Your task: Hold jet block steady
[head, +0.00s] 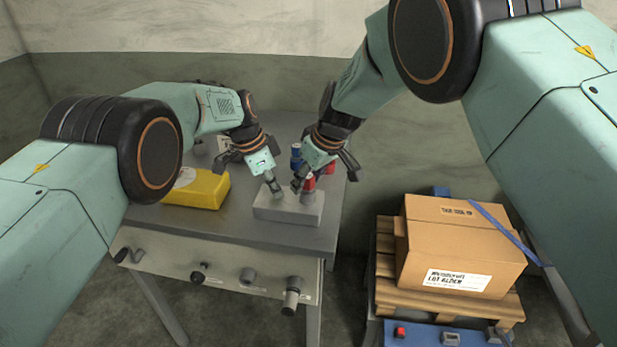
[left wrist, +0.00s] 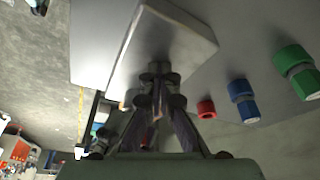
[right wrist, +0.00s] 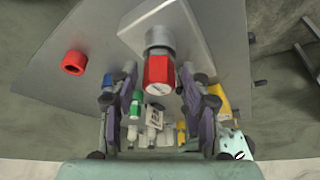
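The jet block (head: 290,210) is a pale grey block lying on the grey table. It also shows in the left wrist view (left wrist: 105,40) and the right wrist view (right wrist: 190,25). A jet with a red hexagonal cap (right wrist: 158,72) stands on it. My left gripper (head: 277,190) is shut, with its fingertips (left wrist: 158,78) close together at the block; I cannot tell whether they touch it. My right gripper (head: 301,185) is open above the block. In the right wrist view its fingers (right wrist: 158,80) stand either side of the red cap, with gaps visible.
On the table, red (left wrist: 206,109), blue (left wrist: 242,98) and green (left wrist: 296,70) fittings lie near the block. A yellow case (head: 198,188) lies left. Knobs line the table's front (head: 225,275). A carton (head: 460,245) on a pallet stands right.

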